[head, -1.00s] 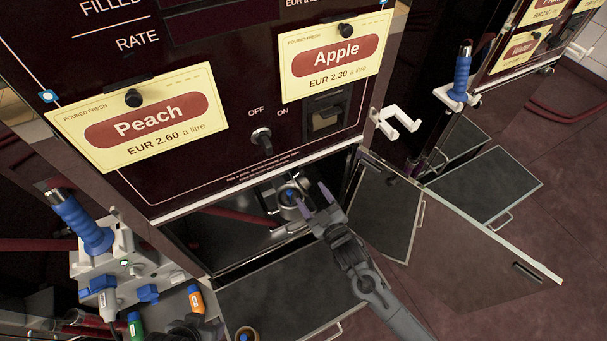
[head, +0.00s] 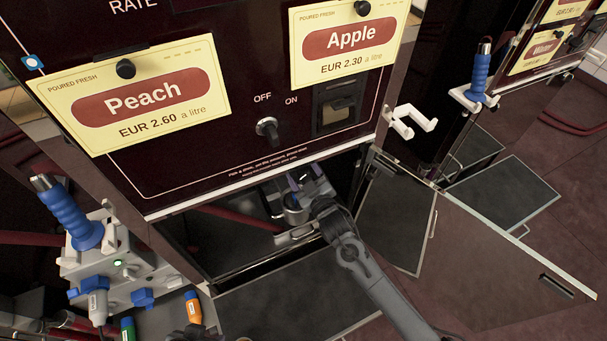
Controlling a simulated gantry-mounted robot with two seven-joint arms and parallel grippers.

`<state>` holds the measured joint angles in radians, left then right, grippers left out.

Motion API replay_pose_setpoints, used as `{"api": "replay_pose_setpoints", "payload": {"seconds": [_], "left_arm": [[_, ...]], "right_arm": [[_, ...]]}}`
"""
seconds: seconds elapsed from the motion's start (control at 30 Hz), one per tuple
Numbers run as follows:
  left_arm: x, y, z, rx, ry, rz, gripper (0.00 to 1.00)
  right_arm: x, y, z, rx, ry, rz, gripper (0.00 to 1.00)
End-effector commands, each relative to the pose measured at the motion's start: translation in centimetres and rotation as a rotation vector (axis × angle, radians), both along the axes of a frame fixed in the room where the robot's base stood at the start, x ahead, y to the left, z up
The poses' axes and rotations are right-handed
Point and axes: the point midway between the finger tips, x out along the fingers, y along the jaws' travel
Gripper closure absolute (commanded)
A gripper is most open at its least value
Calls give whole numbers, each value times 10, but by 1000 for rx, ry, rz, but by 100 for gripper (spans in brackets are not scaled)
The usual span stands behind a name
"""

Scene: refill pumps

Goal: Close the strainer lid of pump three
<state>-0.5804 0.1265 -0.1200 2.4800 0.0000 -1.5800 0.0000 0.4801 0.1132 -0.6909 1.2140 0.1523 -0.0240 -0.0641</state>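The strainer (head: 292,202) is a small grey cup low inside the open cabinet under the Peach and Apple panel. Its lid cannot be clearly made out behind my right gripper. My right gripper (head: 306,179) reaches into the cabinet opening from the lower right, right at the strainer. Its purple-tipped fingers look spread apart, and nothing is seen held between them. Whether they touch the strainer or lid cannot be told. No pump number is readable. My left gripper cannot be made out in the view.
The open cabinet door (head: 490,250) spreads to the right. The panel's lower edge (head: 265,178) lies just above my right gripper. A white hook (head: 412,120) sticks out at the panel's right. A blue-handled nozzle (head: 70,215) stands at left above orange and green capped items.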

Motion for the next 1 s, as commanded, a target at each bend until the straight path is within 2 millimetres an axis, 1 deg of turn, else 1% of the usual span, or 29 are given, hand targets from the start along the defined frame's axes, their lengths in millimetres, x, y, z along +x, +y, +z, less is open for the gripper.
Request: {"api": "replay_pose_setpoints", "payload": {"seconds": [0.17,0.6,0.63,0.87,1.0], "left_arm": [[0,-1,1,-5,0,4,44],[0,-3,1,-12,0,8,44],[1,-3,1,-12,0,8,44],[0,-1,2,-6,-1,3,44],[0,0,6,0,-1,1,44]], "right_arm": [[0,0,0,0,0,0,29],[0,0,0,0,1,0,96],[0,0,0,0,1,0,100],[-1,1,0,-16,-6,0,100],[-4,6,-2,-58,-25,-1,100]]}}
